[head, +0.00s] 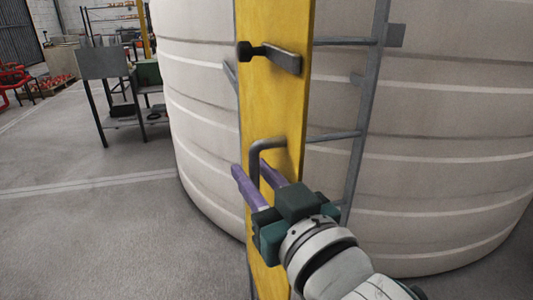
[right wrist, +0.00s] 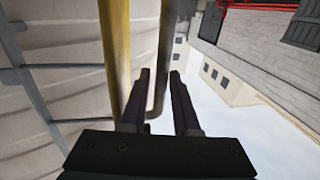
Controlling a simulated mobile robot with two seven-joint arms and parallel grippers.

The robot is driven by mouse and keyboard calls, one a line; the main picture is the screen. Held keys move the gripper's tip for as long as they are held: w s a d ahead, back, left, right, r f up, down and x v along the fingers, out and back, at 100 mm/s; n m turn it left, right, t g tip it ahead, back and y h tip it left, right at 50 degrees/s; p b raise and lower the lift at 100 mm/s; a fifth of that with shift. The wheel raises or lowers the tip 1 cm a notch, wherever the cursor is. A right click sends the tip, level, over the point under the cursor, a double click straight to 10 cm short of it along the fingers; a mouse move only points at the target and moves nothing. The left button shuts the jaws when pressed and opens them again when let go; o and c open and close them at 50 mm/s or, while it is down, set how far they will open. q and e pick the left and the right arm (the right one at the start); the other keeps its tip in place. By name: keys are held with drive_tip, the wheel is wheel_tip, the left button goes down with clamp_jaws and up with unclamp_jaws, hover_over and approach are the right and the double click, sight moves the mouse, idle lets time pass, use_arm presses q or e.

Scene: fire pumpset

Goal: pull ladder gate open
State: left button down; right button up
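The ladder gate is a tall yellow panel (head: 273,110) standing in front of the ladder in the head view. It also shows edge-on in the right wrist view (right wrist: 116,50). A grey bent-bar handle (head: 255,160) sticks out from its face. A dark latch (head: 270,54) sits higher up. My right gripper (head: 251,172) has its purple fingers apart, one on each side of the handle's bar. In the right wrist view the bar (right wrist: 161,75) runs between the fingers, with gaps visible. I cannot tell whether either finger touches it. My left gripper is not in view.
The grey ladder (head: 366,110) stands behind the gate, against a large ribbed white tank (head: 450,120). A metal work table (head: 122,122) stands at the back left. The floor (head: 110,225) left of the gate is clear.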

drive_tip(key=shift+s, duration=0.1)
drive_tip(key=p+v, duration=0.2)
drive_tip(key=v, duration=0.8)
